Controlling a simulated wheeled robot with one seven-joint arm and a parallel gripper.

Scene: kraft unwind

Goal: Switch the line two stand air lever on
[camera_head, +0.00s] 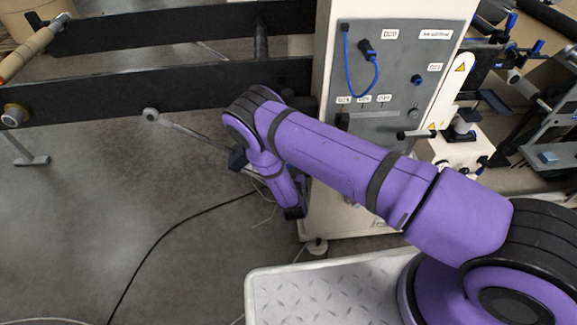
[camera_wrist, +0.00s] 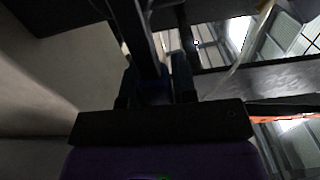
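My gripper (camera_wrist: 157,78) shows dark in the wrist view, with its two fingers standing apart. A dark bar (camera_wrist: 143,35) runs up between and past the fingers; I cannot tell whether they touch it or whether it is the lever. In the head view my purple arm bends down beside the cabinet's left side, and the fingers cannot be made out. A grey rod with a ball end (camera_head: 150,114) sticks out left from a dark block (camera_head: 238,160) beside my arm. It may be the air lever, but no label for it is readable.
A light cabinet with a grey panel (camera_head: 400,75) carries labels and a blue cable (camera_head: 365,85). Dark beams (camera_head: 160,90) cross at the upper left. Cables (camera_head: 170,230) lie on the open grey floor at left. A pale wall fills the wrist view's left (camera_wrist: 45,80).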

